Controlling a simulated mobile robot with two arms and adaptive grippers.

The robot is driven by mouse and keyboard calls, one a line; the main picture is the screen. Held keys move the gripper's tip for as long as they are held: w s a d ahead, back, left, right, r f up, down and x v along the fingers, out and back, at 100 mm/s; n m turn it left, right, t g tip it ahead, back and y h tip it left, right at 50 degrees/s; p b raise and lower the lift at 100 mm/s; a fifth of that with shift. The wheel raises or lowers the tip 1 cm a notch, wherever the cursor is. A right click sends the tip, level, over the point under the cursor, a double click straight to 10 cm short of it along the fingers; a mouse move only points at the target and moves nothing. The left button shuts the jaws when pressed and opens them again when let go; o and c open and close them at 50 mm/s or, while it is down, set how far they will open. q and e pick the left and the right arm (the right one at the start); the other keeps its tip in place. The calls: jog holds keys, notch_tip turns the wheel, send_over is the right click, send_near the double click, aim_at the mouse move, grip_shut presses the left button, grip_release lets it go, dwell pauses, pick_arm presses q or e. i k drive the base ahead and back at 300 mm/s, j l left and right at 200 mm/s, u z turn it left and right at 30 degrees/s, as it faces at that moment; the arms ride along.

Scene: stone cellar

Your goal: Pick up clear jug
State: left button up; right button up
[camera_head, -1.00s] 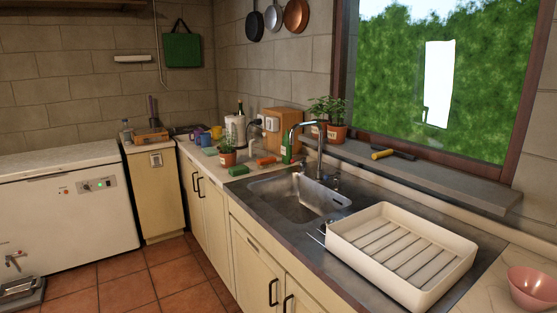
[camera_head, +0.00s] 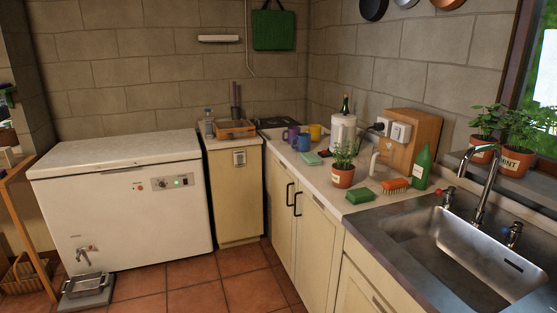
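I cannot make out a clear jug for certain in the head view. A small clear bottle (camera_head: 209,124) with a bluish cap stands upright on the narrow cabinet beside the freezer. A whitish jug-like vessel (camera_head: 342,134) stands at the back of the counter, left of the wooden socket box, with a dark bottle top showing behind it. Neither of my grippers is in view.
A white chest freezer (camera_head: 120,215) stands left, its lid clear. The counter holds mugs (camera_head: 303,141), a potted plant (camera_head: 343,177), a green sponge (camera_head: 360,196), a brush (camera_head: 395,184) and a green bottle (camera_head: 422,168). A sink (camera_head: 465,250) is at right. Floor (camera_head: 205,285) is open in front.

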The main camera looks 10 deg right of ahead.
aim_at(382, 154)
jog(key=i+j, duration=0.1)
jog(key=i, duration=0.35)
jog(key=i+j, duration=0.15)
jog(key=i, duration=0.35)
jog(key=i+j, duration=0.1)
jog(key=i, duration=0.35)
